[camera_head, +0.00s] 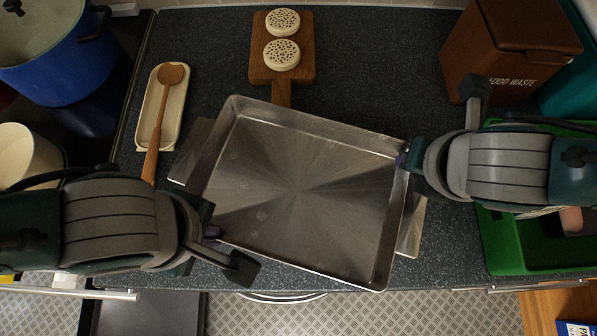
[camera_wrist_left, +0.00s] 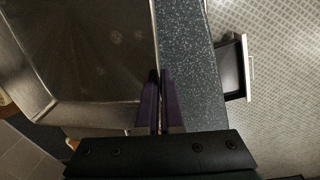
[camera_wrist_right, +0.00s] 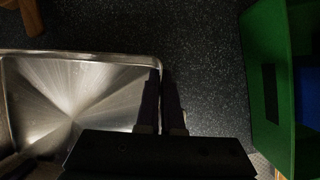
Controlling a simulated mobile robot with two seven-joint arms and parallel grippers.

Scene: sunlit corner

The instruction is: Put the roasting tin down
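The roasting tin (camera_head: 300,185) is a large, empty, square metal pan, turned askew over the dark worktop. It also shows in the left wrist view (camera_wrist_left: 95,60) and the right wrist view (camera_wrist_right: 75,90). My left gripper (camera_head: 213,234) is shut on its rim near the lower left corner. In the left wrist view the fingers (camera_wrist_left: 158,100) straddle that rim. My right gripper (camera_head: 404,158) is shut on the rim near the upper right corner; its fingers (camera_wrist_right: 162,100) straddle it. A flat metal piece (camera_head: 413,228) shows from under the tin on both sides. I cannot tell whether they touch.
A wooden board (camera_head: 283,78) with two round perforated pieces lies behind the tin. A spoon rest (camera_head: 164,128) with a wooden spoon is left. A blue pot (camera_head: 60,70) stands back left. A brown food waste bin (camera_head: 503,50) and green crate (camera_head: 500,262) are right.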

